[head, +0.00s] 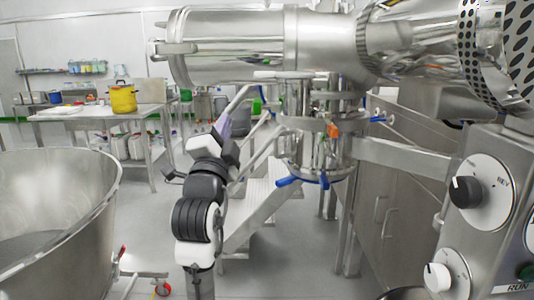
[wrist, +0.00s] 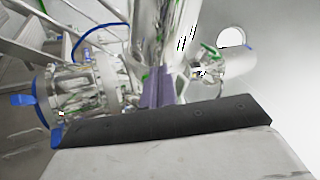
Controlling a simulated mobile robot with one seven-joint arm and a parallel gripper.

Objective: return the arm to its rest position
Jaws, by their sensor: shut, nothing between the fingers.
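My arm (head: 200,215) rises in the lower middle of the head view, with dark rounded joints and white links. My gripper (head: 225,126) is at its upper end, small and partly hidden by the wrist, left of the steel vessel. In the wrist view the purple fingers of my gripper (wrist: 157,80) are together and hold nothing. The fingers point toward steel machinery in that view. I cannot tell the exact gap between them and the metal behind.
A steel cylinder vessel (head: 318,128) with blue handles stands right of my arm, under a large horizontal pipe (head: 265,50). A big steel bowl (head: 75,215) is at left. A control panel (head: 480,225) with knobs is at right. A table (head: 60,115) with a yellow pot stands behind.

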